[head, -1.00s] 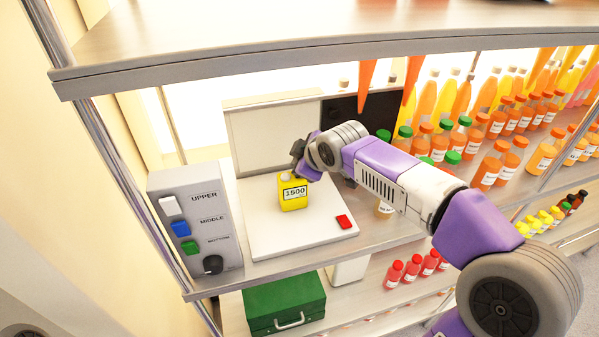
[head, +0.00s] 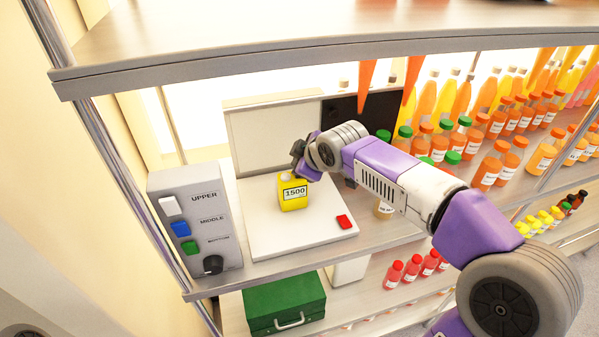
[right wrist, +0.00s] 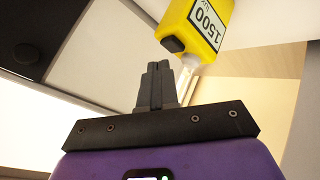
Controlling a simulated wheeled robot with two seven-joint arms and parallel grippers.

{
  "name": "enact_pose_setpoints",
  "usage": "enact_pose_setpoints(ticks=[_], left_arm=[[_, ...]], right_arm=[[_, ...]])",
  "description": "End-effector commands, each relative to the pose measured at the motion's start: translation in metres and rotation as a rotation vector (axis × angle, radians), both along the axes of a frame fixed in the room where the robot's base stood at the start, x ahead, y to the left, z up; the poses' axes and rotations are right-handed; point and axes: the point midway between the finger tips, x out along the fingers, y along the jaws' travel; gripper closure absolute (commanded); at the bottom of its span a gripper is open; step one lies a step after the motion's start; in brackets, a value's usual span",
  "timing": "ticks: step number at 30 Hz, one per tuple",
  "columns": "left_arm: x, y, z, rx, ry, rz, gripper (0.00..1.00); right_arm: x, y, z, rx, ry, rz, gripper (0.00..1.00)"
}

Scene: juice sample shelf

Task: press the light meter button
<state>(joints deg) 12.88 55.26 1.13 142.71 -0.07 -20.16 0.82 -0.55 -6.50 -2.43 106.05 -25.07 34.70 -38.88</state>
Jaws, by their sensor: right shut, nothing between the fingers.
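The yellow light meter (head: 293,204) stands on the white board, its display reading 1500. In the right wrist view the light meter (right wrist: 210,38) is at the top, with a dark button (right wrist: 172,44) on its side and a pale round part below. My right gripper (head: 299,152) is behind and above the meter in the head view, partly hidden by its own wrist. In the wrist view the right gripper (right wrist: 157,68) is shut and empty, its fingertips close to the button with a small gap in the picture. My left gripper is not in view.
A white board (head: 275,240) with a red button (head: 344,221) lies under the meter. A grey switch box (head: 215,215) stands at the left. An upper shelf (head: 300,65) overhangs the area. Several juice bottles (head: 490,165) stand at the right, and a green case (head: 284,302) sits below.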

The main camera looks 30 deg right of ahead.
Motion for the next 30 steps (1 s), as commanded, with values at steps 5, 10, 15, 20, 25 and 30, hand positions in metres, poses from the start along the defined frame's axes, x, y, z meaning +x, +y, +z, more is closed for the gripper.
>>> enact_pose_setpoints(ticks=[5,10,15,20,25,30], left_arm=[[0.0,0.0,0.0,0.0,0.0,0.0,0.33],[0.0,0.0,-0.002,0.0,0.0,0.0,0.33],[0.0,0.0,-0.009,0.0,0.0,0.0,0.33],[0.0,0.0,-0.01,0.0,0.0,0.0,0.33],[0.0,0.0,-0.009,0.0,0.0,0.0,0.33],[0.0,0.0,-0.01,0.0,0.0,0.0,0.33]], right_arm=[[0.0,0.0,0.0,0.0,0.0,0.0,1.0],[0.0,0.0,-0.002,0.0,0.0,0.0,1.0],[0.0,0.0,-0.008,0.0,0.0,0.0,1.0],[0.0,0.0,-0.009,0.0,0.0,0.0,1.0],[0.0,0.0,-0.009,0.0,0.0,0.0,1.0],[0.0,0.0,-0.01,0.0,0.0,0.0,1.0]])
